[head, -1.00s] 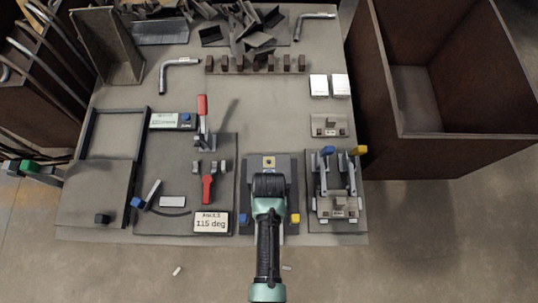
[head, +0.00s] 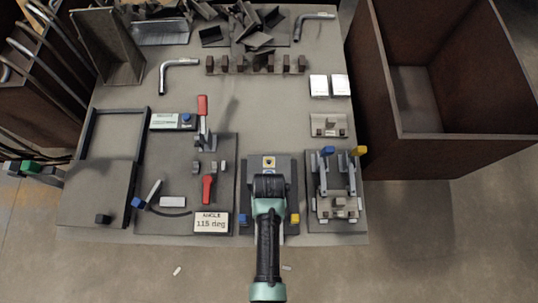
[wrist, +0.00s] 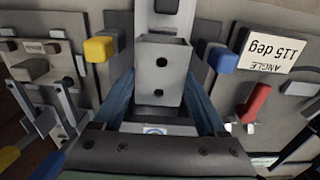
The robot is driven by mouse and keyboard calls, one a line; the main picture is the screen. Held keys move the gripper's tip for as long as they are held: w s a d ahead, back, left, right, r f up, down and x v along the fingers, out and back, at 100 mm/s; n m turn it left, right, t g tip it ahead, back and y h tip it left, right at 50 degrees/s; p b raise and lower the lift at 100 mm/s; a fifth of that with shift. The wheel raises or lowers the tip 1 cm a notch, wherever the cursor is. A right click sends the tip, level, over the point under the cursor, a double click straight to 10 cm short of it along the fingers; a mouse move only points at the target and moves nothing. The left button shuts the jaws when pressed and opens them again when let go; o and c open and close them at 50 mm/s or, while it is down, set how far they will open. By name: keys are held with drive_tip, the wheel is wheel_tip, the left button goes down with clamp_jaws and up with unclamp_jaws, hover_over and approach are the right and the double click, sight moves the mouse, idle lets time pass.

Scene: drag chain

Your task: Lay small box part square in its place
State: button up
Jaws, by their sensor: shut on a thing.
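The small box part (wrist: 162,68) is a grey sheet-metal piece with two dark holes in its visible face. In the wrist view it sits between the two blue fingers of my gripper (wrist: 163,92), which is shut on it. A grey fixture (head: 250,172) with a blue block (head: 244,218) and a yellow block (head: 295,218) lies under my gripper in the head view. In the wrist view the yellow block (wrist: 101,48) and blue block (wrist: 221,58) flank the part. In the head view my arm hides the part; whether it touches the fixture I cannot tell.
A toggle-clamp fixture (head: 338,190) stands close on the right. The angle plate with red-handled clamps (head: 207,188) and a 115 deg sign (head: 211,222) is close on the left. A brown bin (head: 450,138) stands right of the table. Brackets and bent tubes lie at the back.

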drive_tip(key=shift+f+b, duration=0.65)
drive_tip(key=shift+f, duration=0.35)
idle(0.4)
drive_tip(key=o, duration=1.5)
drive_tip(key=shift+r, duration=0.1)
wheel_tip(320, 180, up, 13)
drive_tip(key=p, duration=0.5)
